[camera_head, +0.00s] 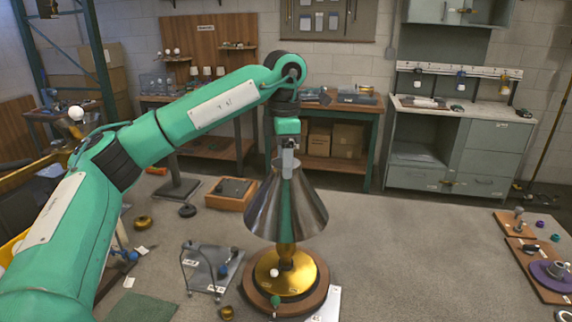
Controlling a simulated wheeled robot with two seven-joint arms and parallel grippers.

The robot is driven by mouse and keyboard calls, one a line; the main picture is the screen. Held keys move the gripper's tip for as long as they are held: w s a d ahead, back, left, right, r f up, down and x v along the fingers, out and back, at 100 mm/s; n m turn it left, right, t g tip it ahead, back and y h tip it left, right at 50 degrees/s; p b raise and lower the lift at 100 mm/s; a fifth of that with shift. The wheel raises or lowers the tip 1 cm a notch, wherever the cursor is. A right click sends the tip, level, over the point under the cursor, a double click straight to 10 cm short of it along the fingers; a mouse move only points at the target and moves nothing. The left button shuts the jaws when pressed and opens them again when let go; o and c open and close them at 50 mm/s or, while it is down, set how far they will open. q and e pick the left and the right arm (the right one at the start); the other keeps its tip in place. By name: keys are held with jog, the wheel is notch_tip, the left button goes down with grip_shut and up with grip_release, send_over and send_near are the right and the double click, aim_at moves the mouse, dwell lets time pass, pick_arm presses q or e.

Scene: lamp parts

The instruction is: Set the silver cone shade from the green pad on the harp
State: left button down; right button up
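The silver cone shade (262,212) is upright over the lamp in the camera_head view, wide end down. My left gripper (287,170) points straight down at the shade's narrow top, its fingers close together on the top edge. The lamp has a gold stem and round gold base (268,272) on a wooden disc (285,303), directly under the shade. The harp is hidden by the shade, so I cannot tell whether the shade touches it. The green pad (146,308) at the lower left looks empty where visible. My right gripper is not in view.
A small wire-framed stand (212,268) is left of the lamp, with a small gold cup (226,313) near it. Wooden boards with parts (545,268) lie at the right. The grey surface right of the lamp is mostly clear. Workbenches and grey cabinets (483,160) stand behind.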

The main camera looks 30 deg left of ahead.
pick_arm(q)
jog(key=shift+c, duration=1.8)
grip_release()
jog(key=shift+r, duration=0.45)
notch_tip(320, 180, up, 2)
jog(key=shift+b, duration=0.3)
notch_tip(320, 180, up, 11)
jog(key=p, duration=0.1)
jog(key=shift+p, duration=0.35)
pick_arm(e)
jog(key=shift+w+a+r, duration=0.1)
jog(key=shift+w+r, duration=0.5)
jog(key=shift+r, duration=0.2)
